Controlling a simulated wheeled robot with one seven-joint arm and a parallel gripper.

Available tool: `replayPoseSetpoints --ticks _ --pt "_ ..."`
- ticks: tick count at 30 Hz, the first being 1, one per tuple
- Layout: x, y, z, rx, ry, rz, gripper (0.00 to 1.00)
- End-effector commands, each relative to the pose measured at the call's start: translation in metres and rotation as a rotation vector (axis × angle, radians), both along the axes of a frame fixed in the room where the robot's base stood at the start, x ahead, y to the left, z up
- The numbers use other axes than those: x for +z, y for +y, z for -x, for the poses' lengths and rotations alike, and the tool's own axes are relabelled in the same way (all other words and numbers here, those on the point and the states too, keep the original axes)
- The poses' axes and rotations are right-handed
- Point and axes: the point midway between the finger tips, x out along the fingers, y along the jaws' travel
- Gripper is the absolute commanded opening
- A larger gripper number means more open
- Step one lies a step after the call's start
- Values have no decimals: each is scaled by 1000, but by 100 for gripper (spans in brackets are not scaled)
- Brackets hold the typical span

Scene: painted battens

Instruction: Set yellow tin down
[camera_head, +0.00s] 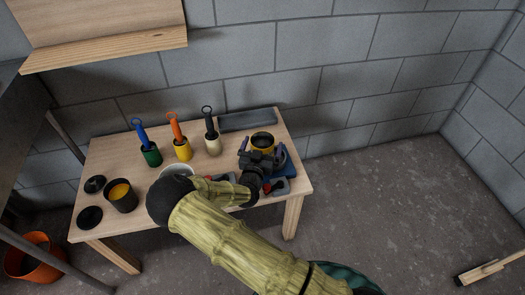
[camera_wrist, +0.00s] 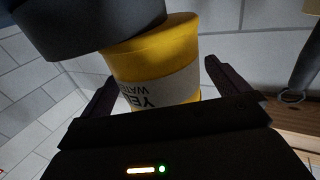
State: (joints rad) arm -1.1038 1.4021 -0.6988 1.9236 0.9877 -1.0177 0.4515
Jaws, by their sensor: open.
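The yellow tin (camera_head: 263,139) has a dark top and is near the back right of the wooden table. In the wrist view the yellow tin (camera_wrist: 160,62) shows a white label with part of the lettering "YEL... WAT...". My gripper (camera_head: 262,159) is at the near side of the tin. In the wrist view my gripper (camera_wrist: 160,88) is open, with one finger on each side of the tin. I cannot tell whether the fingers touch it. The tin's base is hidden, so its contact with the surface below does not show.
A blue item (camera_head: 288,163) lies beside my gripper. A dark tin of orange paint (camera_head: 121,197) stands left, near black lids (camera_head: 89,217). A grey tray (camera_head: 247,120) lies at the back.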

Motion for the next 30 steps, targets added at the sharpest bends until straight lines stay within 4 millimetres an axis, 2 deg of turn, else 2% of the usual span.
replayPoseSetpoints --ticks 3,17,20,27,28,29,30 --pt "0 -1 -6 0 -1 1 100" --pt "0 -1 -5 1 0 1 100" --pt "0 -1 -5 1 0 1 84" --pt "0 -1 -5 0 0 1 37" --pt "1 -1 -5 1 -3 1 36" --pt "1 -1 -5 1 -3 1 31" --pt "1 -1 -5 0 -3 1 31"
